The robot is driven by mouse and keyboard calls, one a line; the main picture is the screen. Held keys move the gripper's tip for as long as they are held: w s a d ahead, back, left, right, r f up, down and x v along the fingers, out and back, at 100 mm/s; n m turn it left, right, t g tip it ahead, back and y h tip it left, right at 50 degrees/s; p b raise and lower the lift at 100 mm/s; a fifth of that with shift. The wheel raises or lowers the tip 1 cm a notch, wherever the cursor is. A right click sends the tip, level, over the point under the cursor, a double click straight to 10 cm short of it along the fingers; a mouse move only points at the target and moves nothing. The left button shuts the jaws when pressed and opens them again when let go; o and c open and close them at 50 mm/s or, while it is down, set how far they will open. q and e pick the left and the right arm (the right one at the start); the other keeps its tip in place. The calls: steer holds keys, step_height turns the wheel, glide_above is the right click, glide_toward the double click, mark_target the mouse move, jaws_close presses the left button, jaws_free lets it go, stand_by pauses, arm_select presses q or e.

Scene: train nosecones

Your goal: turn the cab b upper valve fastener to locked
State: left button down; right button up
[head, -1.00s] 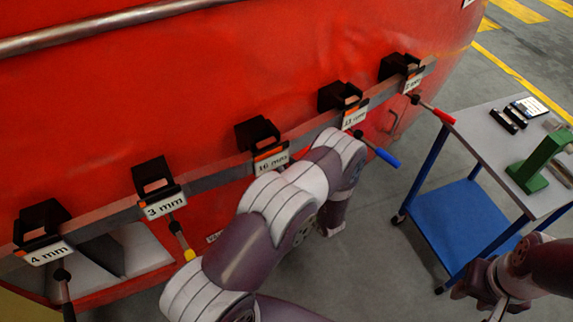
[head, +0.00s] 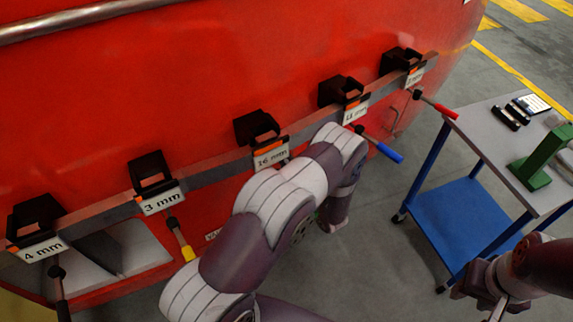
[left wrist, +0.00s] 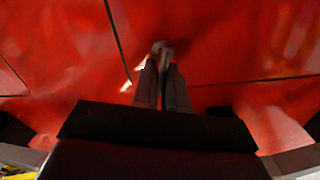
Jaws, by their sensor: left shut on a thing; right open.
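In the left wrist view, my left gripper (left wrist: 163,82) points at the red cab panel (left wrist: 220,40). Its two fingers are closed together on a small grey metal fastener (left wrist: 162,48) at the panel surface. No marking shows whether this is the upper valve fastener, and its locked or unlocked angle is not readable. In the head view my left arm covers the middle, and its gripper is hidden. My right gripper (head: 496,306) is at the bottom right corner, partly cut off, open and apart from the cab.
A grey rail (head: 210,175) across the red cab carries black holders labelled 4 mm, 3 mm, 16 mm and others, with hanging tools. A blue-legged cart (head: 465,215) at right holds a green block (head: 535,165). Grey floor lies between.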

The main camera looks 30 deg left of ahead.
arm_select(q)
steer(key=shift+w+d+f+m+b, duration=0.1)
steer(key=shift+w+f+m+b, duration=0.35)
steer(key=shift+m, duration=1.95)
steer(key=shift+s+d+f+m+b, duration=0.15)
steer(key=shift+m+b, duration=0.55)
steer(key=shift+m, duration=1.7)
steer(key=shift+w+d+f+m+b, duration=0.1)
steer(key=shift+w+f+m+b, duration=0.35)
steer(key=shift+m, duration=1.95)
steer(key=shift+s+r, duration=0.2)
steer(key=c, duration=1.3)
jaws_free()
steer(key=shift+o, duration=0.2)
steer(key=shift+d, duration=0.1)
steer(key=b+v, duration=0.3)
steer(key=v, duration=0.9)
steer(key=shift+d+b, duration=0.25)
steer(key=shift+b, duration=0.05)
